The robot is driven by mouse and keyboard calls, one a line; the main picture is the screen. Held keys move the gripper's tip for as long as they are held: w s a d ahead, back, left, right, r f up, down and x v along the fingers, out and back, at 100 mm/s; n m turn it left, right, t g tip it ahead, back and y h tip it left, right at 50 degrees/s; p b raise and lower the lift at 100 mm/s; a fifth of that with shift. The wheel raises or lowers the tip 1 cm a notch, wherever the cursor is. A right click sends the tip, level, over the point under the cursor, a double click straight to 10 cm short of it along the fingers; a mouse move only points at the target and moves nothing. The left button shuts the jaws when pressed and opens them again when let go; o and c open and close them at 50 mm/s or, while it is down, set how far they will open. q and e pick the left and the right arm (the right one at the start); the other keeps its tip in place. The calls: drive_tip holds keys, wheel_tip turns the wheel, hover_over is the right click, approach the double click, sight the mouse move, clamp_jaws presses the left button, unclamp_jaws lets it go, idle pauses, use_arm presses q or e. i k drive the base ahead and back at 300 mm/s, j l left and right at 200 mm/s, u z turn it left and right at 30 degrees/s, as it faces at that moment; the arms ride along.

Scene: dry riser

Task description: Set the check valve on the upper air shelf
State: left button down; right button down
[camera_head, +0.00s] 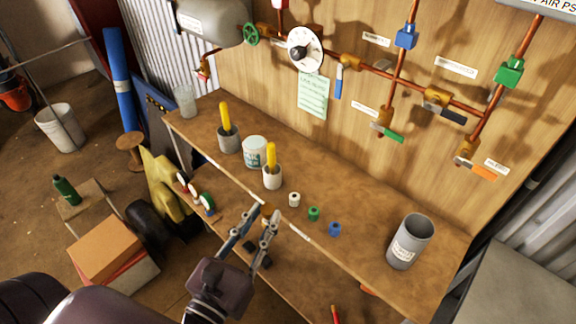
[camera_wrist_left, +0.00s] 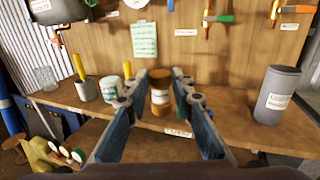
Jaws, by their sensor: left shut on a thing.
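My left gripper (camera_head: 262,216) is shut on a small brass-brown cylinder, which I take to be the check valve (camera_head: 267,209). In the left wrist view the valve (camera_wrist_left: 160,96) sits between the two fingers, with a pale band around it. The gripper holds it at the front edge of the upper wooden shelf (camera_head: 380,235), near a white label on that edge (camera_head: 299,232). I cannot tell whether the valve touches the shelf. My right gripper is not in view.
Small white (camera_head: 294,199), green (camera_head: 313,213) and blue (camera_head: 334,228) fittings stand just beyond the gripper. Yellow-handled pots and a white tub (camera_head: 255,152) stand to the left, a grey canister (camera_head: 408,242) to the right. Pipes with valves cover the back wall. A lower shelf (camera_head: 290,285) lies beneath.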

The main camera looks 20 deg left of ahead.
sight(358, 248)
drive_tip(key=k+l, duration=0.1)
drive_tip(key=l, duration=0.35)
drive_tip(key=k+l, duration=0.1)
drive_tip(key=l, duration=0.4)
drive_tip(key=k+l, duration=0.1)
drive_tip(key=l, duration=0.35)
drive_tip(key=k+l, duration=0.15)
drive_tip(key=l, duration=0.35)
